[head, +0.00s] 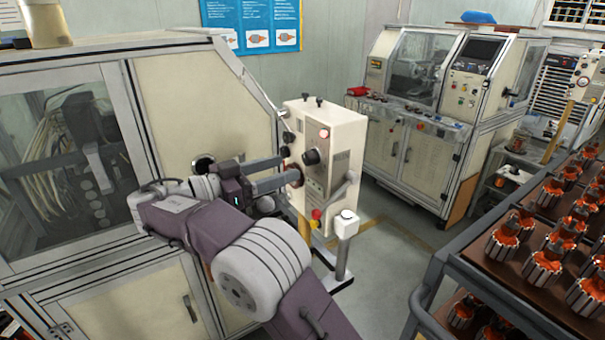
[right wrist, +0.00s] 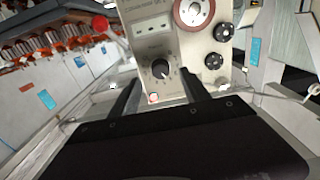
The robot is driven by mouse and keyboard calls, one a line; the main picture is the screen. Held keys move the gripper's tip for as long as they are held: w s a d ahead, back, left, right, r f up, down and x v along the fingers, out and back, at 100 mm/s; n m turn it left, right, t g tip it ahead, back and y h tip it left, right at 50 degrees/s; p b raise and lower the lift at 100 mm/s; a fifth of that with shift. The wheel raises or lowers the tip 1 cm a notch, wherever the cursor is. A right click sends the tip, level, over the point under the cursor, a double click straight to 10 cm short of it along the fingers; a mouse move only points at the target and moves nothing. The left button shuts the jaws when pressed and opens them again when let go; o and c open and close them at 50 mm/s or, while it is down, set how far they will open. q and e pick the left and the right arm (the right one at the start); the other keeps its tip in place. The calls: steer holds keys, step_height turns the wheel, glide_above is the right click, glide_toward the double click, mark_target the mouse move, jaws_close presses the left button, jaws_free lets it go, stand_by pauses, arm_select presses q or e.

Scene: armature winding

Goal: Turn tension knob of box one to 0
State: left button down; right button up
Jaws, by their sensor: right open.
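The cream tension box (head: 330,150) stands on a post in the middle of the head view. Its black tension knob (head: 312,157) sits on the front panel. In the right wrist view the knob (right wrist: 160,68) shows a white pointer mark, and the dial numbers are too small to read. My right gripper (head: 283,169) is open in front of the box. In the right wrist view its two fingers (right wrist: 160,88) lie to either side of the knob's line, with the knob visible beyond the gap. Contact cannot be told. My left gripper is out of view.
A red-rimmed disc (right wrist: 193,12) and two black side knobs (right wrist: 218,47) lie close to the tension knob. A glazed machine cabinet (head: 185,100) is at left, another machine (head: 420,110) behind. A rack of armatures (head: 440,300) stands at right.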

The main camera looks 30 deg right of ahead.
mark_target(305, 160)
steer(key=d, duration=0.1)
steer(key=d+p, duration=0.1)
steer(key=d, duration=0.3)
steer(key=shift+w+r+p, duration=0.2)
steer(key=shift+r+p, duration=0.05)
steer(key=shift+p, duration=0.1)
steer(key=shift+d+f, duration=0.15)
steer(key=shift+d, duration=0.4)
jaws_close()
steer(key=shift+n, duration=0.3)
